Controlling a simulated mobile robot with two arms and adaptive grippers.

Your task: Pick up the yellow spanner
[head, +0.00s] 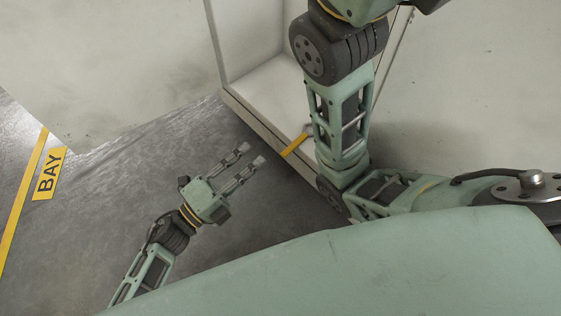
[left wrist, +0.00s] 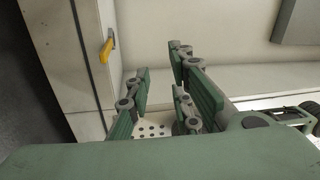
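The yellow spanner (head: 294,146) lies at the front edge of a white cabinet in the head view, its handle reaching over the edge. Its far end is close to my right arm and partly hidden behind it. It also shows in the left wrist view (left wrist: 106,50) at upper left. My left gripper (head: 251,155) is open and empty, with its fingertips a short way left of the spanner's handle and apart from it. In the left wrist view its fingers (left wrist: 160,78) are spread, with the spanner outside them. My right gripper is out of view.
The white cabinet (head: 250,112) is open, with an upright post at its left corner. My right arm crosses in front of it. Grey floor (head: 130,160) is clear to the left, with a yellow line and a BAY sign (head: 48,174).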

